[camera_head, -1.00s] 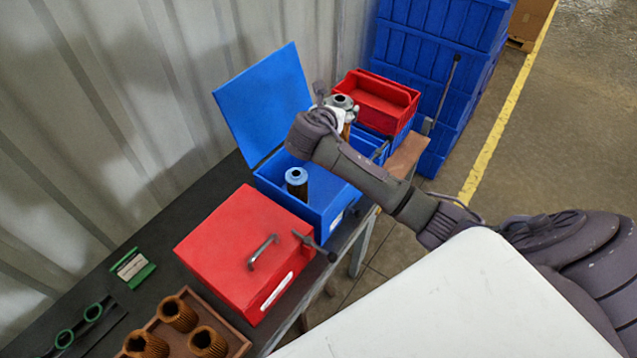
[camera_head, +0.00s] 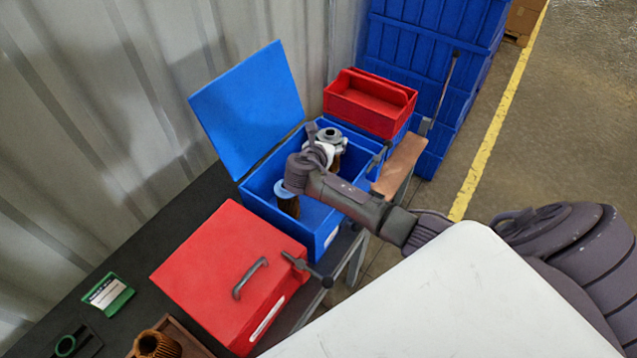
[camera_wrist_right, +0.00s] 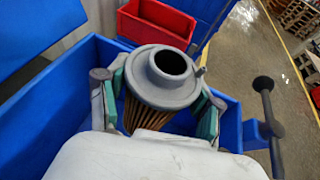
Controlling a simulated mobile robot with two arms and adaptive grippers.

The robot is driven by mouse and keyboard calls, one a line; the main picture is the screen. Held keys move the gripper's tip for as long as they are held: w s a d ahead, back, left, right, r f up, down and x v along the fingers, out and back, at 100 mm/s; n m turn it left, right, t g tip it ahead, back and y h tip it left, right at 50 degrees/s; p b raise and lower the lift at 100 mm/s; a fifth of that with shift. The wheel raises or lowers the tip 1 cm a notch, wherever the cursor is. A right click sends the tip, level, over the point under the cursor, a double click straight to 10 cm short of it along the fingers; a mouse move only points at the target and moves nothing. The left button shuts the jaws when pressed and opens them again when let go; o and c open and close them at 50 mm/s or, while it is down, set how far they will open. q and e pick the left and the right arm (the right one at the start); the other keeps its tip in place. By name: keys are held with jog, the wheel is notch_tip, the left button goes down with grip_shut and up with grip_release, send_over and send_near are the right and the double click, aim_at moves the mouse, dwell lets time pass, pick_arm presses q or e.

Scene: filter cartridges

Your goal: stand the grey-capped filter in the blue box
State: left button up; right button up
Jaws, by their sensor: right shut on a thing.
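The grey-capped filter (camera_wrist_right: 165,77) is upright between the fingers of my right gripper (camera_wrist_right: 160,92) in the right wrist view, with brown pleats below its grey cap. In the head view the right gripper (camera_head: 322,150) holds this filter (camera_head: 330,134) over the right part of the open blue box (camera_head: 322,226). Its lower end is hidden, so I cannot tell if it touches the box floor. A blue-capped filter (camera_head: 286,190) stands inside the box at the left, partly hidden by my arm. My left gripper is not in view.
The blue lid (camera_head: 248,105) stands open at the back. A shut red box (camera_head: 215,275) is in front. A red bin (camera_head: 370,105) stands behind on the right. A brown filter (camera_head: 155,345) and a green-and-white item (camera_head: 107,293) lie at lower left.

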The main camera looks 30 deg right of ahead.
notch_tip(320, 180, down, 8)
jog(key=shift+r, duration=0.1)
dwell(0.4)
jog(key=o, duration=1.2)
jog(key=v, duration=1.2)
